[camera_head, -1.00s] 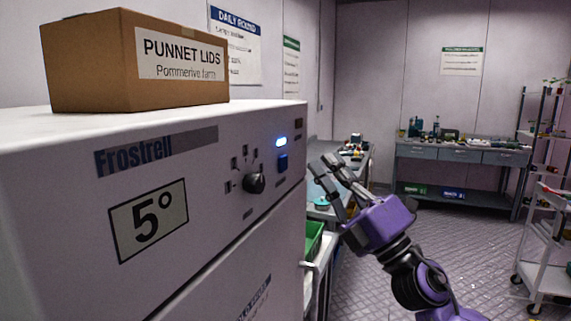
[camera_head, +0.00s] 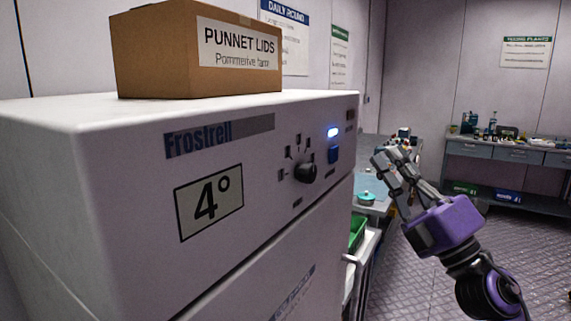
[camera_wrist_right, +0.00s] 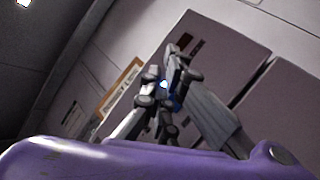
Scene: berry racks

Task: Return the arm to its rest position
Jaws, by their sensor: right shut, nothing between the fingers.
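My right gripper (camera_head: 386,158), on a purple wrist, is held up in the air to the right of the white Frostrell fridge (camera_head: 110,200). Its fingers are shut with nothing between them, and they point up and to the left. It is apart from the fridge's control panel. The display (camera_head: 209,202) reads 4°. In the right wrist view the closed fingers (camera_wrist_right: 172,62) show in front of the fridge front (camera_wrist_right: 225,60). My left gripper is not in view.
A cardboard box (camera_head: 150,50) labelled Punnet Lids stands on the fridge. A side bench with a teal item (camera_head: 366,197) and a green crate (camera_head: 357,233) lie behind the fridge's right edge. A grey workbench (camera_head: 480,150) stands at the back. The floor (camera_head: 400,285) at right is clear.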

